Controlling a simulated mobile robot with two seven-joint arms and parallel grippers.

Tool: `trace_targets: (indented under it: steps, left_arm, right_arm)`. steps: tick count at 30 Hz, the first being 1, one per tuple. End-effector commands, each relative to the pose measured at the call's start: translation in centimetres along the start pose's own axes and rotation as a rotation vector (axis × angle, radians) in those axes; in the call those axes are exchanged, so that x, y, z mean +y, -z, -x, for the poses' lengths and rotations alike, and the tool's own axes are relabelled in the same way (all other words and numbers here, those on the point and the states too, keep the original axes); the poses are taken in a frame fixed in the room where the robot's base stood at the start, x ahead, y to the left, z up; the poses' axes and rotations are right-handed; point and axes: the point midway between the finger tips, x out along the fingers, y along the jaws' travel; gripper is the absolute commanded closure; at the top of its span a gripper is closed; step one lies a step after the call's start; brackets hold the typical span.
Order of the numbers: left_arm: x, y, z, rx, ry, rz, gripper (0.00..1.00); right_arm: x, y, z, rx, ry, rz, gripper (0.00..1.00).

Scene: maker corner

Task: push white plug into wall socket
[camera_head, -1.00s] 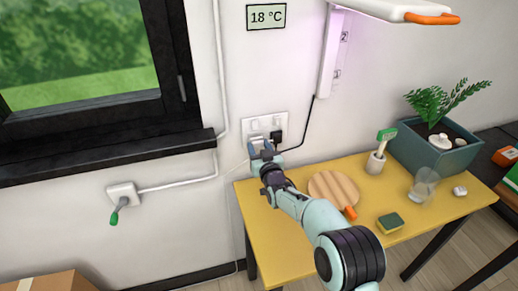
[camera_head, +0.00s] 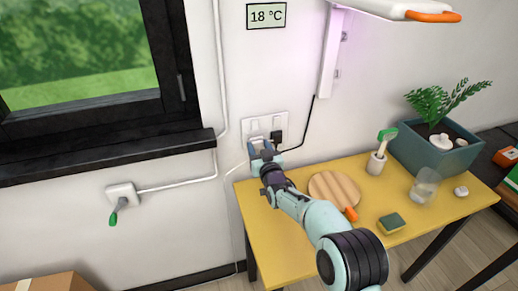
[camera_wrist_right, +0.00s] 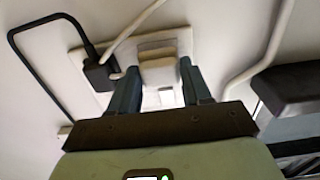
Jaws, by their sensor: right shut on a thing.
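The wall socket plate (camera_head: 281,119) is white and sits on the wall above the table's back left corner. It also shows in the right wrist view (camera_wrist_right: 184,42). My right gripper (camera_head: 262,146) is at the lower part of the plate. In the right wrist view its two fingers (camera_wrist_right: 159,84) are shut on the white plug (camera_wrist_right: 158,71), which lies between them against the plate's face. I cannot tell how deep the plug sits. In the head view the gripper mostly hides the plug. My left gripper is not in view.
A black plug (camera_head: 277,136) with a black cord occupies the plate's right side. The yellow table (camera_head: 290,218) holds a round wooden board (camera_head: 333,187), a sponge (camera_head: 391,222), a cup with a brush (camera_head: 376,165), a glass (camera_head: 424,187) and a planter (camera_head: 440,157).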

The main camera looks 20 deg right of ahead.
Motion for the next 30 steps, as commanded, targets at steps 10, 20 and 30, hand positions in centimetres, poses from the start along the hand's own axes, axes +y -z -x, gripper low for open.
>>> trace_targets:
  steps: [10,20,30]
  left_arm:
    - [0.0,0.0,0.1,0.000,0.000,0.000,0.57]
    - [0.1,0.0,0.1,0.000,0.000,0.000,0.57]
    - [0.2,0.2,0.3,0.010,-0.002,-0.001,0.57]
  right_arm:
    - [0.0,0.0,-0.7,0.001,0.000,0.000,0.79]
    - [0.0,0.0,-1.1,0.000,0.000,0.000,0.22]
    - [0.0,-0.1,-1.1,-0.001,0.000,0.000,0.22]
